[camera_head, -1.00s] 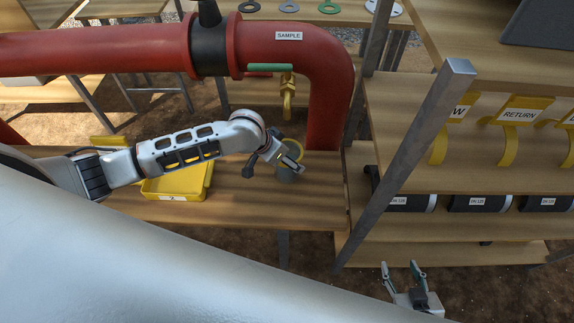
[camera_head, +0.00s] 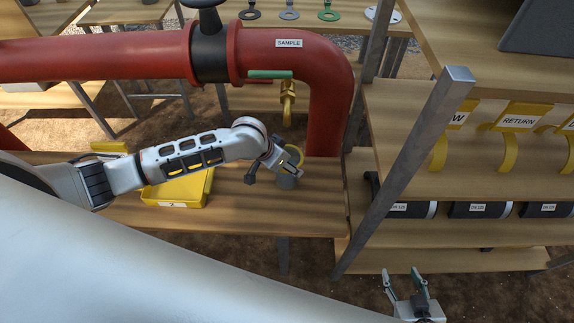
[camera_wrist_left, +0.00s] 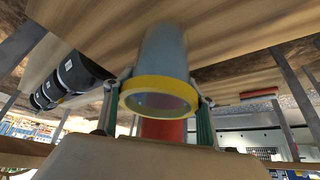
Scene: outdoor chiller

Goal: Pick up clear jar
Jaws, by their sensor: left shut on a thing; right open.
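The clear jar (camera_wrist_left: 163,55) is a greyish see-through cylinder with a yellow rim. In the left wrist view its rim faces the camera, and the green-padded fingers of my left gripper (camera_wrist_left: 160,100) close on it from both sides. In the head view the jar (camera_head: 286,181) shows below my left gripper (camera_head: 292,162), over the right part of the wooden bench (camera_head: 255,218). I cannot tell whether its base touches the bench. My right gripper (camera_head: 405,282) is open and empty at the bottom right, away from the jar.
A yellow bin (camera_head: 182,188) stands on the bench under my left arm. A red pipe (camera_head: 330,100) with a brass tap (camera_head: 288,100) rises behind the jar. A metal shelf post (camera_head: 405,170) and shelves with black cylinders (camera_head: 480,210) stand to the right.

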